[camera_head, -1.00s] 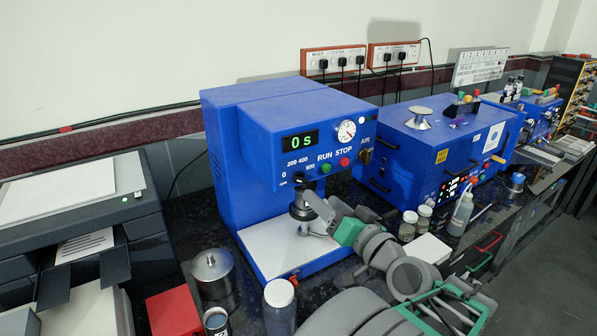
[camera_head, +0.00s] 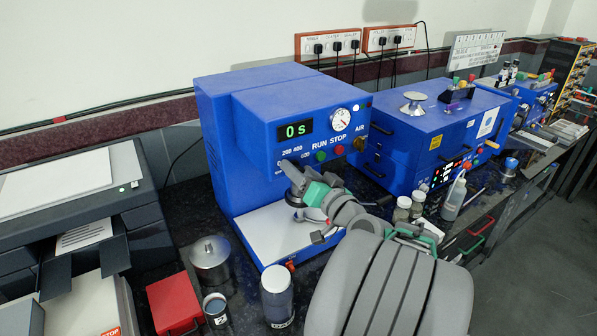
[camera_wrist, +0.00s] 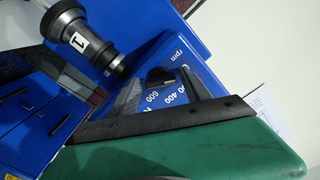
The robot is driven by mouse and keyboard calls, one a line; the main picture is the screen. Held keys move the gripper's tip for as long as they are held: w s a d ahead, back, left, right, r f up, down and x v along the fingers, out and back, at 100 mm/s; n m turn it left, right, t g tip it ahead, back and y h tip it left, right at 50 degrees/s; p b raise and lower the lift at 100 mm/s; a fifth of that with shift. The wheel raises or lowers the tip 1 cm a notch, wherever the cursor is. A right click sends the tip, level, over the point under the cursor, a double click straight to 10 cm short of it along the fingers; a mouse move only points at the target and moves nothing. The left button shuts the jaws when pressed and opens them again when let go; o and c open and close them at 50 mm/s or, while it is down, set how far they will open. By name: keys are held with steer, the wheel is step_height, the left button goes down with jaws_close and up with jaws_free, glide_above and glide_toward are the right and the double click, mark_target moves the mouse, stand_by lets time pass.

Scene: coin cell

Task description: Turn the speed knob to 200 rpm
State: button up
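The speed knob (camera_wrist: 160,77) is a black knob on the blue front panel of the press (camera_head: 225,130). In the wrist view its scale shows "rpm", 400 and 600, with part of the scale covered. I cannot read which mark the knob points to. My gripper (camera_wrist: 168,90) is open, with one grey finger on each side of the knob; I cannot tell whether they touch it. In the head view my gripper (camera_head: 297,178) is at the panel just below the 200 and 400 marks and hides most of the knob. The display (camera_head: 295,130) reads 0 s.
The green RUN button (camera_head: 321,156) and red STOP button (camera_head: 339,153) sit right of the dial, with the AIR knob (camera_head: 359,144) beyond. A press column (camera_wrist: 85,35) hangs near my gripper. Jars (camera_head: 211,262) stand front left of the press.

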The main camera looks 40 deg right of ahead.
jaws_close()
steer(key=shift+a, duration=0.1)
stand_by(0.3)
steer(key=shift+m, duration=0.3)
steer(key=shift+m+p, duration=1.45)
steer(key=shift+m, duration=1.75)
steer(key=shift+o, duration=0.9)
jaws_free()
steer(key=shift+s, duration=0.15)
